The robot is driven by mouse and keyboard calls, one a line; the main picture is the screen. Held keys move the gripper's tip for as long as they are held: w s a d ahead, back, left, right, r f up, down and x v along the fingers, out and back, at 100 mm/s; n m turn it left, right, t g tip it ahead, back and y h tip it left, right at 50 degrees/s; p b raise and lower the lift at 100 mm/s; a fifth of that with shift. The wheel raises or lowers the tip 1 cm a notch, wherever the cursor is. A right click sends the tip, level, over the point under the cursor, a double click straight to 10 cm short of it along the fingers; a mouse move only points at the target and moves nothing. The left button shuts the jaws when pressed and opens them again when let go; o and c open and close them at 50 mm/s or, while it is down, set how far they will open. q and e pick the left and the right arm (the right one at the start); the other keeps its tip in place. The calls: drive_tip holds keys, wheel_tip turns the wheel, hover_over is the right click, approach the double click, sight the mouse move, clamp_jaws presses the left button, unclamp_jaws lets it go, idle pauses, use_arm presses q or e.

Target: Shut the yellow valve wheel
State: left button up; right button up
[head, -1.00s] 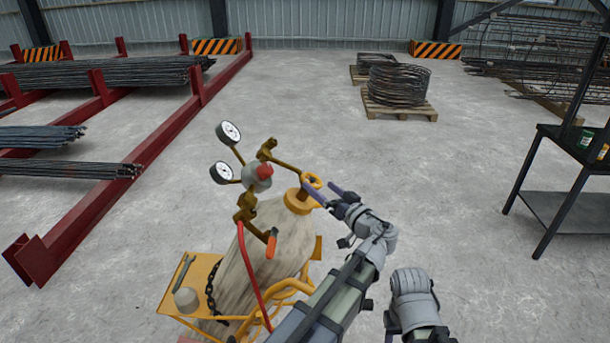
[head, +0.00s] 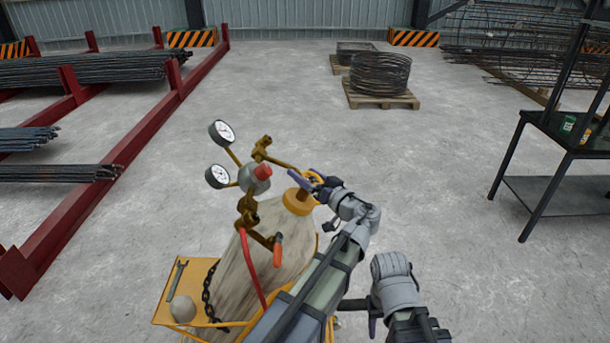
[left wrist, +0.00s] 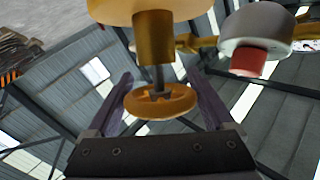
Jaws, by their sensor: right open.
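The yellow valve wheel (head: 313,177) is on top of the pale gas cylinder (head: 262,250), beside its yellow collar (head: 299,202). In the left wrist view the wheel (left wrist: 160,100) hangs on its stem between the purple fingers of my left gripper (left wrist: 162,98). One finger is on each side, close to the rim; I cannot tell if they touch it. In the head view my left gripper (head: 308,181) is at the wheel, its fingers partly covering it. My right gripper (head: 371,318) is low, right of the cylinder, open and away from the wheel.
Two gauges (head: 221,132) and a regulator with a red knob (head: 262,172) stand left of the wheel. A yellow cart tray (head: 196,308) carries a wrench (head: 176,276). A red rack (head: 90,195) is left, a dark shelf (head: 550,197) right.

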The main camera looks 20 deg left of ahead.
use_arm(q)
drive_tip(key=c, duration=0.9)
drive_tip(key=shift+m+t+h+p, duration=0.8)
drive_tip(key=shift+m+h, duration=0.3)
drive_tip(key=shift+h, duration=0.1)
drive_tip(key=m+h, duration=0.1)
drive_tip(key=m+t+h+p, duration=0.1)
drive_tip(key=h+p, duration=0.1)
drive_tip(key=shift+w+d+m, duration=0.15)
drive_tip(key=shift+d+m, duration=0.1)
drive_tip(key=shift+m, duration=0.15)
drive_tip(key=shift+w+d+f+m+t+h+p, duration=0.15)
drive_tip(key=shift+m+h+p, duration=0.25)
drive_tip(key=shift+m+h, duration=0.4)
drive_tip(key=shift+w+d+f+m+t+h+p, duration=0.15)
drive_tip(key=shift+m+h+p, duration=0.35)
drive_tip(key=shift+h, duration=0.5)
drive_tip(key=shift+d+f+m+t+h+p, duration=0.15)
drive_tip(key=shift+m+h+p, duration=0.2)
drive_tip(key=shift+m+h, duration=0.45)
drive_tip(key=shift+d+h, duration=0.1)
drive_tip(key=shift+h, duration=0.4)
drive_tip(key=o, duration=1.2)
